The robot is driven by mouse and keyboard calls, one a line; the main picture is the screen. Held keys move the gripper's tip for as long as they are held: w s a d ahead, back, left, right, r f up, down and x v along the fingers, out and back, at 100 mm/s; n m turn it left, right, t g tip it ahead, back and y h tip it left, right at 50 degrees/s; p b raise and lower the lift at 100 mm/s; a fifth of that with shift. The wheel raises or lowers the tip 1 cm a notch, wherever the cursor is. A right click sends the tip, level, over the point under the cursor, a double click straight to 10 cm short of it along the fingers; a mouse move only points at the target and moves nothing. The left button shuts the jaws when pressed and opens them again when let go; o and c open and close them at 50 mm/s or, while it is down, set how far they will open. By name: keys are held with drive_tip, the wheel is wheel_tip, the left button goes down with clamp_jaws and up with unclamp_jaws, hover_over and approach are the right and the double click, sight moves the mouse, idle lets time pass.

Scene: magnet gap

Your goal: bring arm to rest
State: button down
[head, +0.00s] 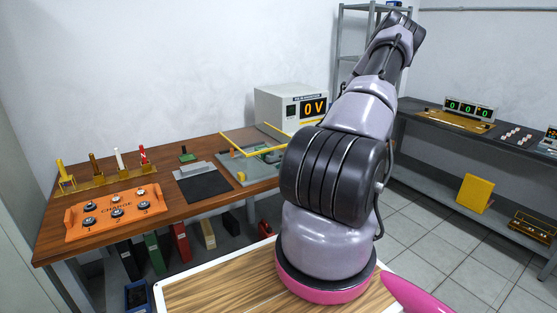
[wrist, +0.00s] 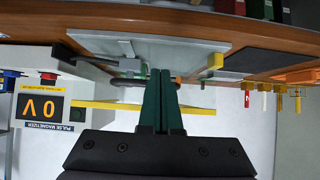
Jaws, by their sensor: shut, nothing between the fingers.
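My arm (head: 335,180) rises from its pink base in the head view and leans up and to the right, over the gap between the two benches. My gripper is hidden behind the arm there. In the wrist view, which is upside down, my gripper (wrist: 161,76) shows its two dark green fingers pressed together with nothing between them. Behind the fingers are a grey plate (wrist: 135,48), a dark ring and a yellow bar (wrist: 105,105). I cannot tell whether the fingers touch any of these.
The wooden bench (head: 210,205) holds an orange CHARGE tray (head: 118,208), a dark pad (head: 203,186), a yellow frame (head: 240,146) and a pulse magnetizer (head: 285,105) reading 0 V. A dark bench (head: 420,127) with a 0 0 0 display (head: 468,108) stands right. Tiled floor (head: 425,225) between is clear.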

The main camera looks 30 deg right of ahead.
drive_tip(key=s+r, duration=0.6)
drive_tip(key=r, duration=0.2)
drive_tip(key=s+a+r+g+h, duration=0.1)
drive_tip(key=s+a+r, duration=0.15)
drive_tip(key=r, duration=0.45)
drive_tip(key=s+a+r+m+g+h, duration=0.1)
drive_tip(key=a+r+g, duration=0.1)
drive_tip(key=a+r, duration=0.35)
drive_tip(key=s+a+r+g+h, duration=0.1)
drive_tip(key=a+r, duration=0.1)
drive_tip(key=r, duration=0.6)
drive_tip(key=s+a+r+m+y, duration=0.3)
drive_tip(key=s+a+r+y, duration=0.1)
drive_tip(key=s+a+r, duration=1)
drive_tip(key=shift+s+a+m+t, duration=0.3)
drive_tip(key=shift+s+a, duration=0.75)
drive_tip(key=shift+s, duration=0.2)
